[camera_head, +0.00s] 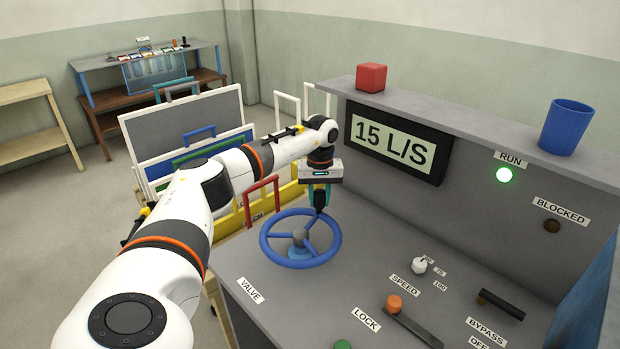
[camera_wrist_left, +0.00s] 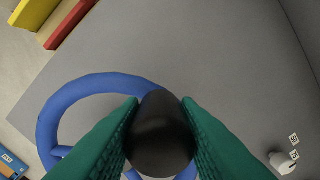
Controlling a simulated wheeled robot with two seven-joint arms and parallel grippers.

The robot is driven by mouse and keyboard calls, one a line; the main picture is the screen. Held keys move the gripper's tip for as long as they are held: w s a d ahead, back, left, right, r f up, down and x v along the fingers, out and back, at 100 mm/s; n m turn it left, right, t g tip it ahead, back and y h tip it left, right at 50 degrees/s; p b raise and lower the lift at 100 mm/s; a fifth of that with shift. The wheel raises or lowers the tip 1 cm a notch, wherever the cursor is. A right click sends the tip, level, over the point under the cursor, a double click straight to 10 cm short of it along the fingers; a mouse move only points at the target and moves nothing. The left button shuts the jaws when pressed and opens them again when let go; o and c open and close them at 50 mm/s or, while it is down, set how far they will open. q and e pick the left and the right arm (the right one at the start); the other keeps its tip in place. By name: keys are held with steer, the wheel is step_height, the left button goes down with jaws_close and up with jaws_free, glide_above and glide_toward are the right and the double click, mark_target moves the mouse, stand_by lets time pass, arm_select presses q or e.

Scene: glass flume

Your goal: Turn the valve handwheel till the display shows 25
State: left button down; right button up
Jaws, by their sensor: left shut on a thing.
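The blue valve handwheel (camera_head: 266,244) lies on the grey console, beside the label VALVE (camera_head: 251,290). It also shows in the left wrist view (camera_wrist_left: 47,128). The display (camera_head: 398,143) reads 15 L/S. My left gripper (camera_head: 320,203) is at the far right side of the wheel's rim, coming down from above. In the left wrist view its green fingers are shut on the handwheel's black knob (camera_wrist_left: 160,135), one on each side. The fingers hide part of the rim there. My right gripper is not in view.
The RUN lamp (camera_head: 504,175) glows green; the BLOCKED lamp (camera_head: 551,226) is dark. A white speed knob (camera_head: 419,265), an orange-knobbed lock lever (camera_head: 395,304) and a black bypass handle (camera_head: 501,304) stand right of the wheel. A red cube (camera_head: 371,77) and blue cup (camera_head: 566,127) sit on the shelf.

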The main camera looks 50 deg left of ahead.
mark_target(335, 223)
arm_select(q)
steer(key=shift+w+d+r+m, duration=0.1)
steer(key=shift+w+d+m, duration=0.1)
steer(key=shift+d+m, duration=0.35)
steer(key=shift+d, duration=1.25)
steer(key=shift+d+m, duration=0.6)
steer(key=shift+m, duration=0.15)
steer(key=shift+s+d, duration=0.2)
steer(key=shift+d, duration=0.45)
steer(key=c, duration=1.1)
jaws_free()
steer(key=shift+d, duration=0.1)
